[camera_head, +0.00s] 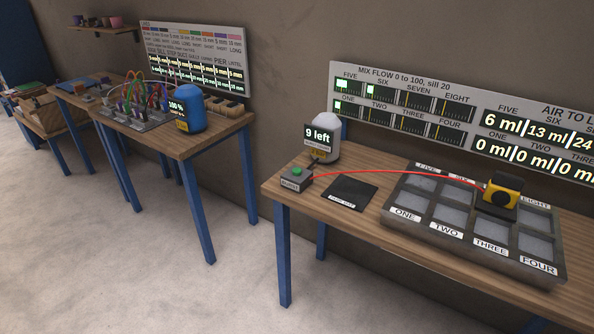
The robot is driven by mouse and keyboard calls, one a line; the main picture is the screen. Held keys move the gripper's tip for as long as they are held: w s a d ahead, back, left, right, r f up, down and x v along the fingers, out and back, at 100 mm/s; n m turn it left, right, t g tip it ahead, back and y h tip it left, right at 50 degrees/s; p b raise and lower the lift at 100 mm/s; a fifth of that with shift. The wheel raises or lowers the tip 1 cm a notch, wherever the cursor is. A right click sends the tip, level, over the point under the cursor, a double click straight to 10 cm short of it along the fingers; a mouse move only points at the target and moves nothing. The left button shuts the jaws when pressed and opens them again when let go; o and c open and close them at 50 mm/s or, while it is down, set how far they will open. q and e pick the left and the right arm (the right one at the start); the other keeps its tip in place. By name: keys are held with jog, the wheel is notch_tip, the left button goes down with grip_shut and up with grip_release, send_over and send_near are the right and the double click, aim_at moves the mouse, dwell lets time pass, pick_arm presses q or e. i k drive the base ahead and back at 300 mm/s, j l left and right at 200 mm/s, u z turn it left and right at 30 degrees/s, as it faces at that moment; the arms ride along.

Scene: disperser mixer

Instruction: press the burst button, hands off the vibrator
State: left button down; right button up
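The burst button is a green button on a small grey box (296,177) at the left end of the near table. A label is on the box's front. A red cable runs from the box to the yellow and black vibrator (503,193). The vibrator stands on the grey tray of numbered cells (377,218), over the cells at the right of its middle. Neither gripper shows in the head view, and nothing is seen touching the button or the vibrator.
A white canister (328,152) with a "9 left" display (319,137) stands behind the button box. A dark mat (349,192) lies between box and tray. Display panels (400,100) line the wall. Another table (190,147) with a blue canister (188,108) stands left, across open floor (140,260).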

aim_at(296, 172)
jog(key=z, duration=0.3)
jog(key=i+j+z, duration=0.2)
jog(key=z, duration=0.15)
jog(key=i+j+z, duration=0.15)
jog(key=j+z, duration=0.25)
jog(key=i+j+z, duration=0.15)
jog(key=j+z, duration=0.2)
jog(key=i+j+z, duration=0.1)
jog(key=j, duration=0.55)
jog(key=i+j, duration=0.15)
jog(key=j, duration=0.55)
jog(key=i+j+z, duration=0.15)
jog(key=j, duration=0.55)
jog(key=i+j+z, duration=0.1)
jog(key=j, duration=0.55)
